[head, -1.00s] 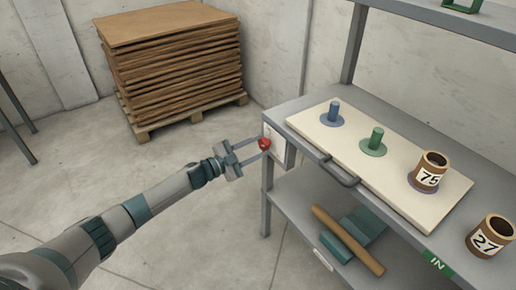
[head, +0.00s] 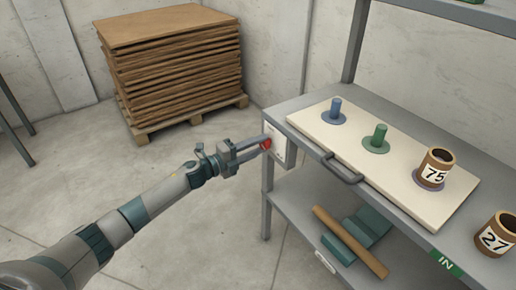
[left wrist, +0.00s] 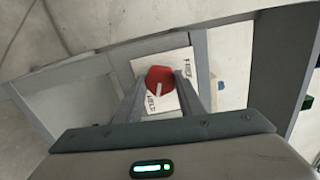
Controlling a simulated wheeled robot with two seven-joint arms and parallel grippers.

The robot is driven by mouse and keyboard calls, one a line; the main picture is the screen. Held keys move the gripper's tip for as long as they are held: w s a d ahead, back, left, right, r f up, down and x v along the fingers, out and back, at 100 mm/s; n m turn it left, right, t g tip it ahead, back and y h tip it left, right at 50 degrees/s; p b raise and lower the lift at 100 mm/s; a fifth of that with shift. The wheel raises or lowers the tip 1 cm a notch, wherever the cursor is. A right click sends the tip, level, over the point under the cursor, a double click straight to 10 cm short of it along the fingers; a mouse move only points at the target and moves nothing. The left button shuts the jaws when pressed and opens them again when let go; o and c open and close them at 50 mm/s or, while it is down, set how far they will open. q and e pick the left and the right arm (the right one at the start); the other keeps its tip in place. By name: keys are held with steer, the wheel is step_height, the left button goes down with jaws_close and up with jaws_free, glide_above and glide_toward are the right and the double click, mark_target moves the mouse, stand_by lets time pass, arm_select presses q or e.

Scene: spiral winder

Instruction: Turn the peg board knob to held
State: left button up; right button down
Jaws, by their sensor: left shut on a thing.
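The red knob (head: 266,144) sits on a white plate (head: 278,148) at the left end of the shelf unit. In the left wrist view the red knob (left wrist: 159,80) carries a white pointer mark, and the white plate (left wrist: 184,59) reads FREE at upper right and HELD at lower left. I cannot tell for sure which label the pointer meets. My left gripper (head: 263,146) is shut on the knob, one finger on each side. The peg board (head: 400,178) lies on the shelf top with a blue peg, a green peg and a spool marked 75. My right gripper is out of view.
A spool marked 27 (head: 496,234) stands by the green IN label (head: 446,264). A grey handle (head: 342,169) juts from the board's front edge. A brown rod and teal blocks lie on the lower shelf (head: 300,205). A stack of brown sheets (head: 172,65) stands behind.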

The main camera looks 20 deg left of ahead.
arm_select(q)
steer(key=shift+f+m, duration=0.1)
steer(key=shift+m, duration=0.6)
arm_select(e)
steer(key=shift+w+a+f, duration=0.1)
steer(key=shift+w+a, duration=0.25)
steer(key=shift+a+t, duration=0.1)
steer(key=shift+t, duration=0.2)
arm_select(q)
steer(key=o, duration=1.1)
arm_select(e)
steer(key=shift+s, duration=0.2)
arm_select(q)
steer(key=shift+s, duration=0.1)
